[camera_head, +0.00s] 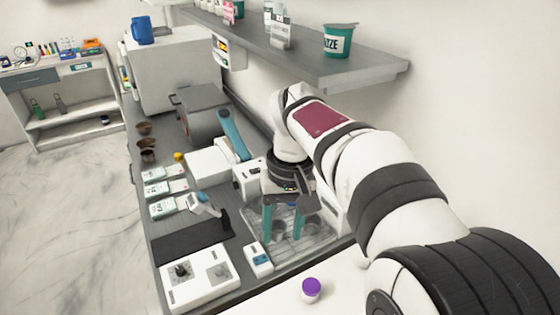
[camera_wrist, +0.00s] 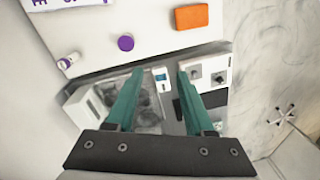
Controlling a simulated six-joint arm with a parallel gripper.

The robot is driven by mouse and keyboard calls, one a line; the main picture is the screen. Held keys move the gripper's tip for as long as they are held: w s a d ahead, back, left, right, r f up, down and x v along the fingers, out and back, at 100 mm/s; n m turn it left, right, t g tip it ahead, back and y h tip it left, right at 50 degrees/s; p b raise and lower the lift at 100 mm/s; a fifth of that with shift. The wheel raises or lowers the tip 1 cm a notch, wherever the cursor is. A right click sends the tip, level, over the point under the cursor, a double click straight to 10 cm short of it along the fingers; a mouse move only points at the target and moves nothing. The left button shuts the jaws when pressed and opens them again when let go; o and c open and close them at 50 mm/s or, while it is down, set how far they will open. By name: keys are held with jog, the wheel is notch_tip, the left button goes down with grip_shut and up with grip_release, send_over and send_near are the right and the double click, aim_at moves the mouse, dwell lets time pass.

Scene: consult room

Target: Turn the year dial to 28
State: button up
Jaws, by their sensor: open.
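A white box with a black dial (camera_head: 181,270) sits at the near left of the grey bench. My gripper (camera_head: 283,238) has teal fingers that are apart and empty. It points down over a clear tray, to the right of the box and above it. It also shows in the wrist view (camera_wrist: 160,72).
A small white and blue device (camera_head: 258,260) stands between the box and the clear tray (camera_head: 318,238). A black mat (camera_head: 193,236) and a blue-handled tool (camera_head: 204,204) lie behind the box. A purple-capped jar (camera_head: 311,290) stands at the front. A shelf (camera_head: 340,72) overhangs at the back right.

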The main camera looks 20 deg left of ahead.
jog(key=w+a+f+n, duration=0.2)
jog(key=a+f+n, duration=0.1)
jog(key=a, duration=0.5)
jog(key=n, duration=0.3)
send_near(218, 270)
jog(key=shift+h, duration=0.3)
jog(key=f, duration=0.8)
jog(key=shift+s+a+f, duration=0.2)
jog(key=shift+a, duration=0.15)
grip_shut()
